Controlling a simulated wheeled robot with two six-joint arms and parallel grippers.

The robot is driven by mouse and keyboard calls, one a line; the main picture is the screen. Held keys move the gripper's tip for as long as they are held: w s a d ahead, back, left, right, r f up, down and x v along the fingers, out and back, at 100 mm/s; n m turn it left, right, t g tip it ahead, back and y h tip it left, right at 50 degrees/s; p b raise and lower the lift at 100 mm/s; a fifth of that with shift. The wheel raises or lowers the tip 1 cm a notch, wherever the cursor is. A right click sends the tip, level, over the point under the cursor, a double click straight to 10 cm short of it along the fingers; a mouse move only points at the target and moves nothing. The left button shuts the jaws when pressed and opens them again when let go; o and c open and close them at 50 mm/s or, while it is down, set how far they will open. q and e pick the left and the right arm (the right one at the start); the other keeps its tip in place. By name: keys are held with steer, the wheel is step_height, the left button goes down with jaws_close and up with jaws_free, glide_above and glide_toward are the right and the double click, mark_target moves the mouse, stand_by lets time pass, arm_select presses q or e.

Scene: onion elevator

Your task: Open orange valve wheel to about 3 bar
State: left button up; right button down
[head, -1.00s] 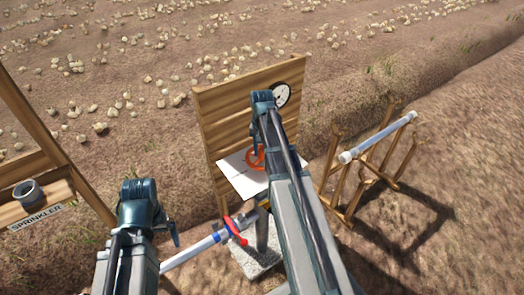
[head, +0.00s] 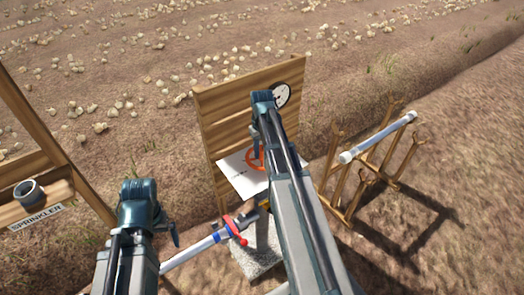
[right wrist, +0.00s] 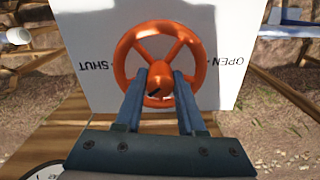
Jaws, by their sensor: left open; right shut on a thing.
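The orange valve wheel (right wrist: 160,62) stands on a white plate marked OPEN and SHUT in the right wrist view. In the head view the wheel (head: 254,158) is partly hidden by my right arm. My right gripper (right wrist: 161,78) is shut on the wheel, its fingers on either side of the hub. A round white gauge (head: 282,95) sits on the wooden board behind; its reading is too small to tell and my right arm partly overlaps it. My left gripper (head: 173,232) is open and empty at lower left, apart from the wheel; it is mostly hidden by its own arm.
A pipe with a red-handled valve (head: 234,229) runs below the white plate. A wooden rack (head: 350,190) holding a white pipe (head: 378,137) stands at right. A wooden stand with a SPRINKLER sign (head: 36,217) is at left. Onions lie on the field behind.

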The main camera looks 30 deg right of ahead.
mark_target(262, 149)
steer(key=shift+n, duration=0.6)
steer(key=c, duration=0.5)
jaws_free()
steer(key=shift+r, duration=0.15)
step_height(262, 149, up, 14)
steer(key=p, duration=1.4)
steer(key=shift+f, duration=0.2)
steer(key=shift+f+b, duration=0.25)
steer(key=shift+b, duration=0.05)
step_height(262, 149, down, 13)
steer(key=b, duration=1.3)
